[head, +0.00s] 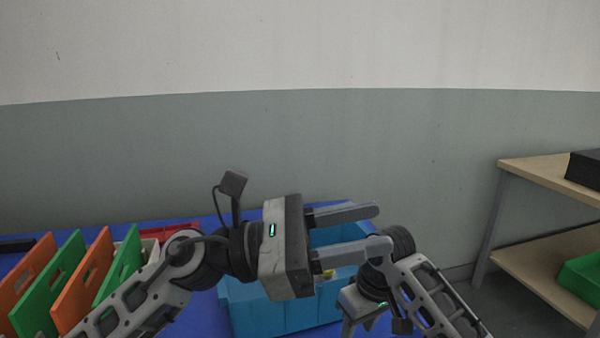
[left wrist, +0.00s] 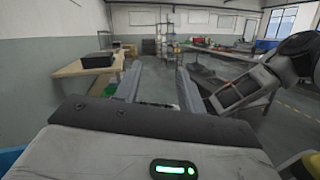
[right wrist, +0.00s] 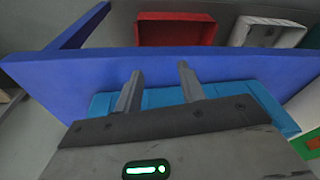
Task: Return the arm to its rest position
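My left gripper (head: 362,231) reaches in from the left in the head view and points right, above the light blue bin. Its two fingers are spread apart with nothing between them; the left wrist view also shows the open gap (left wrist: 158,85). My right gripper (head: 362,325) is low in the head view, in front of the blue bin and partly cut off by the lower edge. In the right wrist view its fingers (right wrist: 158,85) are apart and empty, in front of the blue table's edge.
A light blue bin (head: 260,312) stands on the blue table (head: 205,318). Orange and green panels (head: 62,268) stand at left. A red bin (right wrist: 178,30) and a white bin (right wrist: 268,34) show too. A wooden shelf (head: 545,172) with a green bin (head: 582,275) stands right.

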